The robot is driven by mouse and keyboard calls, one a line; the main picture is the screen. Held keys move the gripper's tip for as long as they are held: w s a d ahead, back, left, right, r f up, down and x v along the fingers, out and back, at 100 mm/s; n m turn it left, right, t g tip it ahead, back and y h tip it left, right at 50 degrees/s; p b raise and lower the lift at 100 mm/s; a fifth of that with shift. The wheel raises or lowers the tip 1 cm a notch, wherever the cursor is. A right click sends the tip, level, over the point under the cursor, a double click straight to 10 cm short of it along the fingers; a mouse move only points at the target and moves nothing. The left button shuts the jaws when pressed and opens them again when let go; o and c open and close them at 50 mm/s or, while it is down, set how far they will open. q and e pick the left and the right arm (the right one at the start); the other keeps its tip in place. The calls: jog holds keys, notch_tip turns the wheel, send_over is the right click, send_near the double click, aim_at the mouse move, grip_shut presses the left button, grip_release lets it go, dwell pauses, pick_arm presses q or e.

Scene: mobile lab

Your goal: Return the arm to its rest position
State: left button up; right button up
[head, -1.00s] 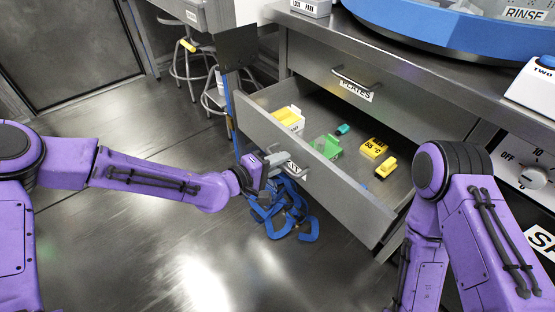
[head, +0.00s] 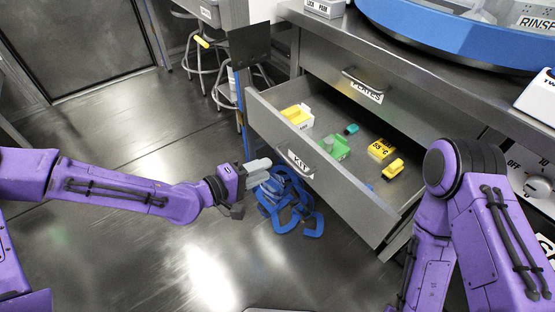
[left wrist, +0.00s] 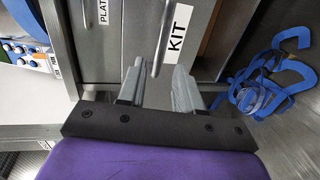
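My left arm (head: 120,187) reaches in from the left, and its gripper (head: 258,168) is just left of the front of the open KIT drawer (head: 345,198). In the left wrist view my left gripper (left wrist: 158,84) has its two grey fingers apart with nothing between their tips. The drawer's bar handle (left wrist: 163,38) stands beyond the fingertips, beside the KIT label (left wrist: 176,40). My right arm (head: 465,215) is folded down at the right, and its gripper is out of view.
The open drawer holds a yellow-and-white box (head: 298,117), a green item (head: 337,147), a yellow timer-like block (head: 381,150) and a yellow piece (head: 393,169). Blue tangled straps (head: 290,198) lie on the floor below my left gripper. Stools (head: 205,65) stand behind. Floor at left is clear.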

pick_arm(q)
jog(key=shift+v, duration=0.85)
jog(key=s+a+f+n+g+y, duration=0.1)
jog(key=s+a+f+y, duration=0.35)
jog(key=f, duration=0.45)
jog(key=s+a+f+n+g+y, duration=0.1)
jog(key=s+a+f+y, duration=0.35)
jog(key=f, duration=0.35)
jog(key=s+a+f+m+g+y, duration=0.2)
jog(key=s+a+f+y, duration=0.15)
jog(key=s+a, duration=0.35)
jog(key=s+a+f+m+g+y, duration=0.1)
jog(key=s+a+f+g+y, duration=0.25)
jog(key=s+a, duration=0.45)
notch_tip(320, 180, up, 25)
jog(key=s+d+p, duration=0.2)
jog(key=p, duration=2.3)
jog(key=shift+d+t+h+p, duration=0.2)
jog(key=shift+t+h+p, duration=0.1)
jog(key=shift+t+p, duration=0.1)
